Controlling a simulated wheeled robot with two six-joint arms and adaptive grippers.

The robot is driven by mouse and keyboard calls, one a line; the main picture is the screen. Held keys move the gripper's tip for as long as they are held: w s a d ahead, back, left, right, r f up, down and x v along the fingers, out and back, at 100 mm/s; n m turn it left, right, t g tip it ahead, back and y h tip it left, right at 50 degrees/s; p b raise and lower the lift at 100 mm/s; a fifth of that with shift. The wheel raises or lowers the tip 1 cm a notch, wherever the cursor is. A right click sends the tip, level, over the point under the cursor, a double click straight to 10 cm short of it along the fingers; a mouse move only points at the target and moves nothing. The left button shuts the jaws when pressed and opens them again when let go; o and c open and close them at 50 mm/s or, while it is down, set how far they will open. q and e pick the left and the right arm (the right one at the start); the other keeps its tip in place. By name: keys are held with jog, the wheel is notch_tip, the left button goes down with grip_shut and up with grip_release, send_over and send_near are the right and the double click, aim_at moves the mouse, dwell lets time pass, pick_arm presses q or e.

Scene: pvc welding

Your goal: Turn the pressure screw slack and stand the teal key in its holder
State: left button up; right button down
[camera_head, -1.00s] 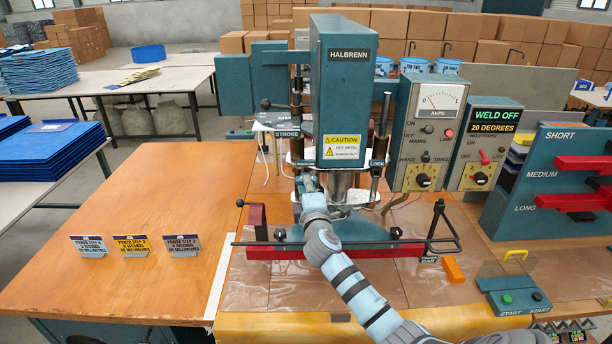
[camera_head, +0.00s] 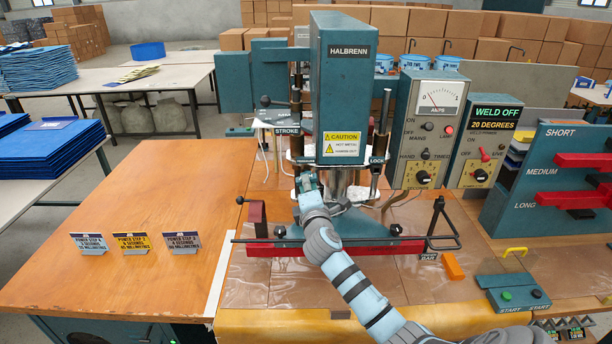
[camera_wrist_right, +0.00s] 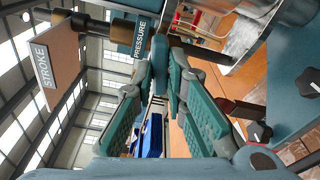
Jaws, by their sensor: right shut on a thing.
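My right gripper (camera_head: 307,180) is at the front of the press, low on its left side. In the right wrist view its fingers (camera_wrist_right: 160,88) are closed on a rounded teal piece (camera_wrist_right: 158,62), which looks like the teal key's grip. The pressure screw's dark shaft (camera_wrist_right: 131,28), beside the label PRESSURE (camera_wrist_right: 140,38), lies just beyond it. I cannot tell how far the key sits on the screw. In the head view my gripper hides the key and screw. I cannot pick out the key's holder. My left gripper is not in view.
The press (camera_head: 345,90) stands over the red bar (camera_head: 285,250), with a dark stand (camera_head: 438,225) at its right. Control boxes (camera_head: 430,130) and a start panel (camera_head: 512,292) are further right. Three small signs (camera_head: 135,243) stand on the otherwise clear wooden table (camera_head: 190,190).

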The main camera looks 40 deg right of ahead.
jog(key=v, duration=0.3)
jog(key=shift+w+a, duration=0.1)
jog(key=shift+a, duration=0.1)
jog(key=shift+d+b+x, duration=0.2)
jog(key=shift+b+x, duration=0.25)
jog(key=shift+x, duration=1.55)
dwell(0.4)
jog(key=c, duration=1.5)
grip_release()
jog(key=shift+c, duration=0.2)
jog(key=shift+s+a, duration=0.1)
jog(key=shift+s, duration=0.15)
jog(key=v, duration=0.8)
jog(key=shift+s+a+p, duration=0.15)
jog(key=shift+a+p, duration=0.3)
